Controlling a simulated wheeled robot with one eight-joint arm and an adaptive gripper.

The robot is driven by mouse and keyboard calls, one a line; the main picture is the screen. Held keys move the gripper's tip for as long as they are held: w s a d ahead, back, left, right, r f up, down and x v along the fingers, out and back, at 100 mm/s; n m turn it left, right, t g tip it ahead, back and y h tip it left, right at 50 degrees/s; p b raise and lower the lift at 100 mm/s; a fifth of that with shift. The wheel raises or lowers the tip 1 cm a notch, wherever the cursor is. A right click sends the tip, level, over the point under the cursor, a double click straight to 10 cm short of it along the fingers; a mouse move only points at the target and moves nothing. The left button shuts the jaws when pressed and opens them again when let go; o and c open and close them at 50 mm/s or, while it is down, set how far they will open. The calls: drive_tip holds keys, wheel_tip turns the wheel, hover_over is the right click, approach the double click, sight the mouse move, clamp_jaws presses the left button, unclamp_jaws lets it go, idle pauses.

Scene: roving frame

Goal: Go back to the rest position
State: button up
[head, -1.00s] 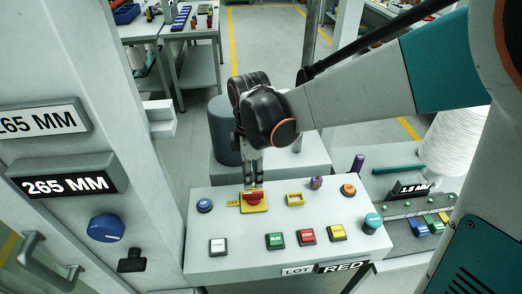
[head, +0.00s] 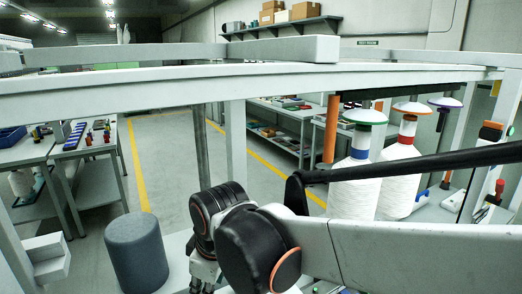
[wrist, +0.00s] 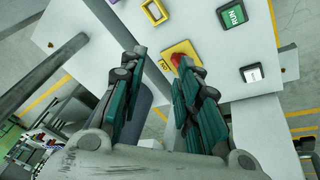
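My gripper (wrist: 160,62) is open in the wrist view, its two teal-and-grey fingers apart with nothing between them. The control panel (wrist: 220,50) lies beyond the fingertips. A red switch handle (wrist: 176,60) on a yellow plate (wrist: 184,48) shows by the right fingertip, partly hidden by it; I cannot tell whether they touch. A green RUN button (wrist: 233,14), a white button (wrist: 252,73) and a yellow frame (wrist: 154,12) are also on the panel. In the head view my gripper (head: 201,286) is at the bottom edge, its fingertips cut off.
A grey cylinder (head: 137,252) stands left of my arm in the head view. White thread cones (head: 398,180) stand at the right. A white frame beam (head: 230,88) crosses the view. Tables with parts (head: 92,140) stand at the back left; open floor (head: 165,155) lies between.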

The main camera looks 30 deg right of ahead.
drive_tip(key=s+d+r+m+t, duration=0.1)
drive_tip(key=s+d+m+t, duration=0.2)
drive_tip(key=s+d+m, duration=0.2)
drive_tip(key=s+m, duration=0.1)
drive_tip(key=m, duration=0.2)
drive_tip(key=shift+s+d+h, duration=0.25)
drive_tip(key=shift+s+h, duration=0.05)
drive_tip(key=shift+s, duration=0.05)
drive_tip(key=shift+r, duration=0.1)
